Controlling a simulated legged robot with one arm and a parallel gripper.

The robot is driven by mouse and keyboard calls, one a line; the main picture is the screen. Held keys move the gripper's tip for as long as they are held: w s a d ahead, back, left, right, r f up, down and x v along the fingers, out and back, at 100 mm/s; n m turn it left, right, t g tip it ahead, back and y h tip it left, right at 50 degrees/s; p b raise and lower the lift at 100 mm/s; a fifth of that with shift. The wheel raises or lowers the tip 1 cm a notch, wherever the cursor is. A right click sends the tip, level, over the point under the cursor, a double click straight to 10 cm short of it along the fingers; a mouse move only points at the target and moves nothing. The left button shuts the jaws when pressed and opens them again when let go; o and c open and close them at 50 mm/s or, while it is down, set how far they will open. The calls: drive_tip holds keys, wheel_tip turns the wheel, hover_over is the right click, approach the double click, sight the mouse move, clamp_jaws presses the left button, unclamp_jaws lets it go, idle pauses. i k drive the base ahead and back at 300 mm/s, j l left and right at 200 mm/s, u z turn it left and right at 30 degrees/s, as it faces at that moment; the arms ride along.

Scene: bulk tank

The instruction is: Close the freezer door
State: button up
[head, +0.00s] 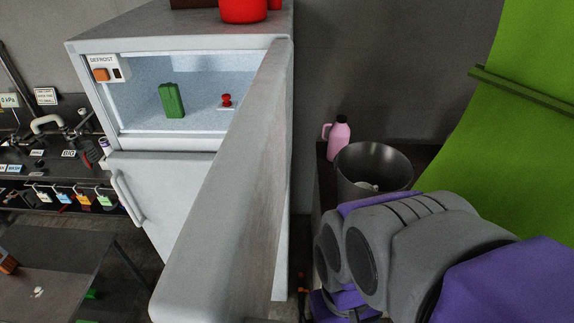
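The freezer compartment (140,85) is the top part of a white fridge at the left of centre. Its freezer door (222,205) stands wide open, hinged on the right side and reaching toward me, seen nearly edge-on. Inside the compartment are a green block (172,100) and a small red-knobbed item (227,100). My grey and purple arm is at the lower right, on the right side of the door, with a gap between them in the picture. My gripper cannot be made out in this view.
The lower fridge door (165,200) is shut. A steel pot (373,168) and a pink jug (338,138) stand right of the fridge, behind my arm. A red container (243,10) is on the fridge top. A dark table (50,270) is at lower left.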

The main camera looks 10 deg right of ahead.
sight(220, 267)
drive_tip(key=l+u, duration=0.2)
drive_tip(key=k+j+z, duration=0.1)
drive_tip(key=z, duration=0.35)
drive_tip(key=k+j+z, duration=0.1)
drive_tip(key=z, duration=0.4)
drive_tip(key=k+j+z, duration=0.1)
drive_tip(key=z, duration=0.35)
drive_tip(key=k+j, duration=0.1)
drive_tip(key=k, duration=0.4)
drive_tip(key=k+u, duration=0.15)
drive_tip(key=u, duration=0.2)
drive_tip(key=k+u, duration=0.15)
drive_tip(key=u, duration=0.2)
drive_tip(key=k+u, duration=0.15)
drive_tip(key=u, duration=0.25)
drive_tip(key=k+u, duration=0.1)
drive_tip(key=k, duration=0.2)
